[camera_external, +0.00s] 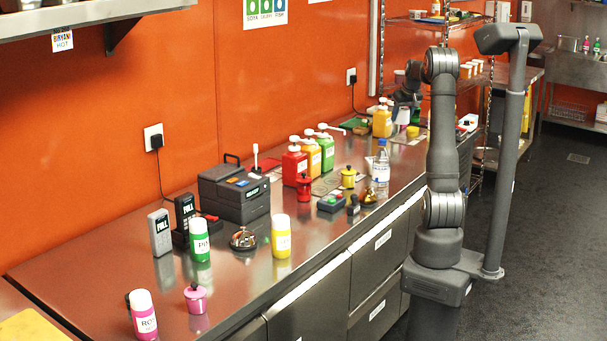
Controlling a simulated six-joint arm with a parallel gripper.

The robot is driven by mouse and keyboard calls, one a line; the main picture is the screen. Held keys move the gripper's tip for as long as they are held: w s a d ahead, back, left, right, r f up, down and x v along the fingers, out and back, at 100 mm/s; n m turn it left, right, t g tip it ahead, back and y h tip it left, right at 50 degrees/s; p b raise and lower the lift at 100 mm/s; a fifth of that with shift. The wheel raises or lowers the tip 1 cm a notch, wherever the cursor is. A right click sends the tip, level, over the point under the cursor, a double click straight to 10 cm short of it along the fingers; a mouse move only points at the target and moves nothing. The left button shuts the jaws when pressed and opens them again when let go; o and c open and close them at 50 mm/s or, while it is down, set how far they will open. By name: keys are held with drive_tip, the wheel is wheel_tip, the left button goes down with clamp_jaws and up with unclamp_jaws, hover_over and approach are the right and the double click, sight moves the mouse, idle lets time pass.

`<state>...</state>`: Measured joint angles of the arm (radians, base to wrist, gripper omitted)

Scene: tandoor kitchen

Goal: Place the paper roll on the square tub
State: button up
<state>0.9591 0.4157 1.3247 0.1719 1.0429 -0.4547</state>
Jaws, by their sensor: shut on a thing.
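My gripper (405,101) is at the far end of the counter, small in the view and partly behind my own arm. It appears shut on a small white cylinder, which looks like the paper roll (403,115). The roll looks upright, and I cannot tell whether its lower end touches anything. Small white and yellow items lie just below and right of it. One may be the square tub, but they are too small and partly hidden to tell.
A yellow pump bottle (382,122) stands close left of the gripper. Red, orange and green pump bottles (326,150), a water bottle (381,163) and a black printer (234,192) stand nearer. A wire shelf rack (420,22) rises behind.

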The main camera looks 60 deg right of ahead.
drive_tip(key=shift+s+d+f, duration=0.1)
drive_tip(key=shift+s+d, duration=0.2)
drive_tip(key=shift+s, duration=0.6)
drive_tip(key=w+a+f, duration=0.1)
drive_tip(key=w+f, duration=0.2)
drive_tip(key=f, duration=0.1)
drive_tip(key=w+a+f, duration=0.1)
drive_tip(key=w+f, duration=0.3)
drive_tip(key=w+a+f, duration=0.1)
drive_tip(key=w+f, duration=0.3)
drive_tip(key=shift+w+a, duration=0.1)
drive_tip(key=shift+w, duration=0.05)
drive_tip(key=shift+f, duration=2)
drive_tip(key=shift+f, duration=0.15)
drive_tip(key=o, duration=1)
drive_tip(key=v, duration=1.2)
